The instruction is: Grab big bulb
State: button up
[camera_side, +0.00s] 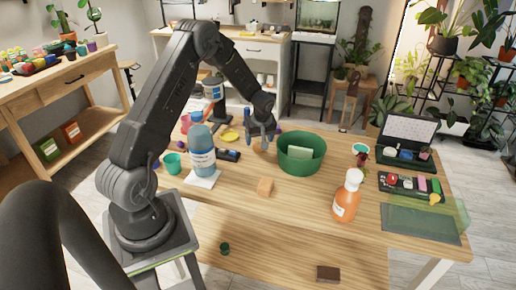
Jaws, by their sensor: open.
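My gripper (262,141) hangs over the far middle of the wooden table, just left of the green bowl (298,166). Its fingers point down and are apart. I cannot clearly make out a big bulb; a small tan or brownish shape shows by the fingers, too small to identify, and my gripper partly hides that area. I cannot tell whether the fingers touch anything. A small purple thing shows just right of the fingers, by the bowl.
A blue bottle (202,152) stands left of my gripper on a white square. The table's front middle is clear.

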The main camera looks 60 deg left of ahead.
aim_at(259, 143)
jog(key=shift+x, duration=1.9)
jog(key=shift+c, duration=0.4)
jog(key=c, duration=0.9)
